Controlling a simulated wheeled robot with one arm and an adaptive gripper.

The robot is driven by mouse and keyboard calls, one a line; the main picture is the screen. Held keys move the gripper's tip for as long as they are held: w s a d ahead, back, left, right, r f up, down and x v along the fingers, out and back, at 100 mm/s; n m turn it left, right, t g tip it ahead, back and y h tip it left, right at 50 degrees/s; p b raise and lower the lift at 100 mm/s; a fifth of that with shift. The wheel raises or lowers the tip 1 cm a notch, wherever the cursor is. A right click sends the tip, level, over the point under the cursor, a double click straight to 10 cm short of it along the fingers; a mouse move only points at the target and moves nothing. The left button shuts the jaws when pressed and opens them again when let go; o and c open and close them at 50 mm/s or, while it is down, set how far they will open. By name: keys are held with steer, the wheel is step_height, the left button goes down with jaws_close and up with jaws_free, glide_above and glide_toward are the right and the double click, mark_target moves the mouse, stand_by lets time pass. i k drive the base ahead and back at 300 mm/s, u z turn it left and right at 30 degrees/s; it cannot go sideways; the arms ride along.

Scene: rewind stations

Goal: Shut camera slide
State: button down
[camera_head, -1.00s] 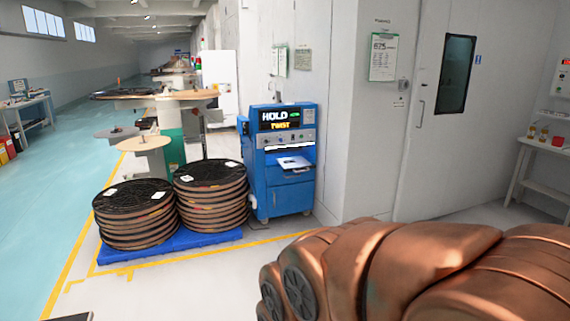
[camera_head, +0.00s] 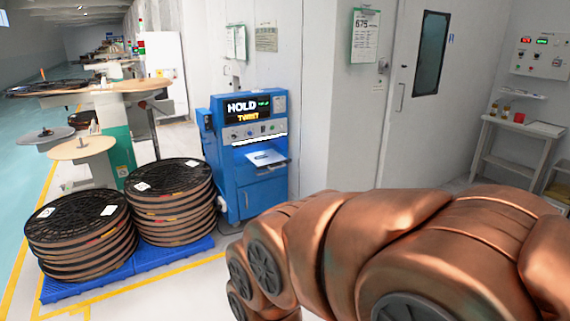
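A blue machine (camera_head: 243,155) stands against the white wall, left of the middle. Its dark display reads "HOLD" and "TWIST". A grey slide or tray (camera_head: 266,158) sticks out of its front slot with a pale flat item on it. Whether this is the camera slide I cannot tell. My copper-coloured arm fills the lower right of the view. My gripper is not visible in this frame.
Two stacks of black-topped reels (camera_head: 172,190) stand on a blue pallet (camera_head: 90,285) left of the machine. Round tables (camera_head: 83,147) stand behind them. A white door (camera_head: 415,90) and a side table (camera_head: 520,130) with small items are at the right. Floor before the machine is partly hidden by my arm.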

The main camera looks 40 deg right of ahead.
mark_target(266, 159)
steer(key=z, duration=0.85)
steer(key=i, duration=3.5)
steer(key=u, duration=0.7)
